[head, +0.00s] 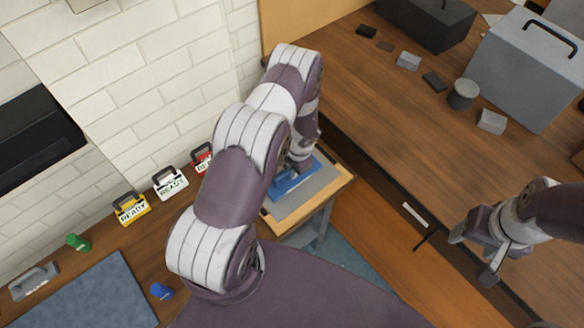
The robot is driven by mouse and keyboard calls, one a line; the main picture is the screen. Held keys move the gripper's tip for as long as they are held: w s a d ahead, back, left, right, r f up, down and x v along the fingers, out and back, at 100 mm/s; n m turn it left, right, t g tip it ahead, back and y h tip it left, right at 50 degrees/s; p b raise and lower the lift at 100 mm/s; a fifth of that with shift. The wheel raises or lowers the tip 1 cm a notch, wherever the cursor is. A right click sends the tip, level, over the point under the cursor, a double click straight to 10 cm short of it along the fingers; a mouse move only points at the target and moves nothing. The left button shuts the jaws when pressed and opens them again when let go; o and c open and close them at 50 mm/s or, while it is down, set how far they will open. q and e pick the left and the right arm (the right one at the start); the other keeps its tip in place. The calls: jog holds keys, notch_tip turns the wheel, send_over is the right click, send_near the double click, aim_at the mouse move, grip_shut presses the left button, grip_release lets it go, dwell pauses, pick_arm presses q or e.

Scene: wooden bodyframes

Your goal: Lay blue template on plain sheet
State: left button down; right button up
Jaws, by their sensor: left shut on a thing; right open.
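The blue template (288,186) shows partly under my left arm, over a plain grey sheet (305,202). The sheet lies on a small wooden stand (338,184) in the middle of the view. My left gripper (298,166) is at the blue template and shut on it. Its fingers are mostly hidden by my arm, and I cannot tell whether the template touches the sheet. My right gripper (472,259) is open and empty, near the front edge of the brown table at the right.
The brown table (395,125) holds a grey case (525,75), a dark case (425,22), a round container (463,94) and small blocks. Along the left wall stand yellow (131,207), white (170,184) and red (202,158) READY holders. A blue-grey mat (85,295) lies at lower left.

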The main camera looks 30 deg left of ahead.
pick_arm(q)
jog(key=shift+c, duration=1.8)
grip_release()
jog(key=shift+r, duration=0.15)
notch_tip(320, 180, up, 7)
jog(key=p, duration=0.6)
jog(key=shift+p, duration=0.4)
